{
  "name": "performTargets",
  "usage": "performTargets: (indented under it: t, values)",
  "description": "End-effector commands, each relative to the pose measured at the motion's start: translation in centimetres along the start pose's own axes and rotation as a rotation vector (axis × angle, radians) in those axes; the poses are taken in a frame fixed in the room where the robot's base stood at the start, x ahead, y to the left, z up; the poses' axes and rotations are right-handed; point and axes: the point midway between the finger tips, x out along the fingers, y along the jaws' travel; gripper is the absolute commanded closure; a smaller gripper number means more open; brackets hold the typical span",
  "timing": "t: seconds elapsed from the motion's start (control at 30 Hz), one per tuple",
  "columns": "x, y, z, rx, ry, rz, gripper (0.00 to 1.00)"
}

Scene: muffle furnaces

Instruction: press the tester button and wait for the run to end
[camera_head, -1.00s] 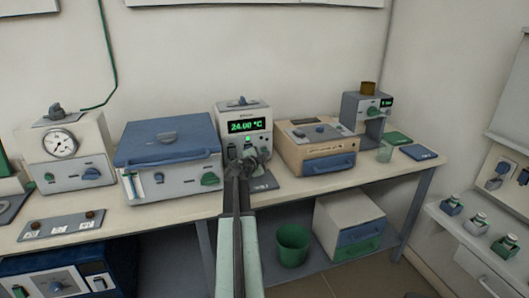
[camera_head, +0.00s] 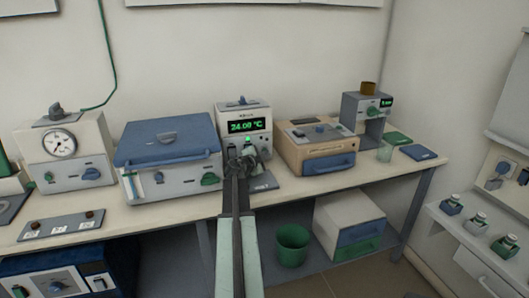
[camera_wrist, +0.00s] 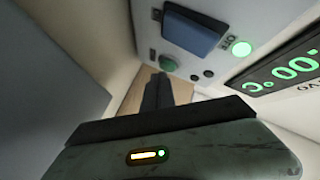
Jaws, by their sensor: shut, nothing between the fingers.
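The tester (camera_head: 257,112) is a pale box at the middle of the bench with a green display reading about 24.00 °C and a lit green lamp below it. Its display (camera_wrist: 285,72) also shows in the wrist view, with a lit green lamp (camera_wrist: 241,49), a blue switch (camera_wrist: 190,32) and a round green button (camera_wrist: 168,62). My gripper (camera_head: 243,160) is shut and empty in front of the tester's lower front. In the wrist view its fingertips (camera_wrist: 160,80) are close to the green button. I cannot tell whether they touch it.
A blue-lidded box (camera_head: 168,150) stands to the left and a beige device with a blue drawer (camera_head: 318,150) to the right. A green bin (camera_head: 292,245) sits on the lower shelf.

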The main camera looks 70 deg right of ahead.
Motion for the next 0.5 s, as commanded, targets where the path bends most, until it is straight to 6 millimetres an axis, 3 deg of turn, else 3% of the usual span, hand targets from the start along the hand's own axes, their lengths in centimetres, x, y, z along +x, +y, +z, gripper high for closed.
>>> performTargets:
  t: [0.5]
  values:
    - [0.37,-0.27,0.27,0.000,0.000,0.000,1.00]
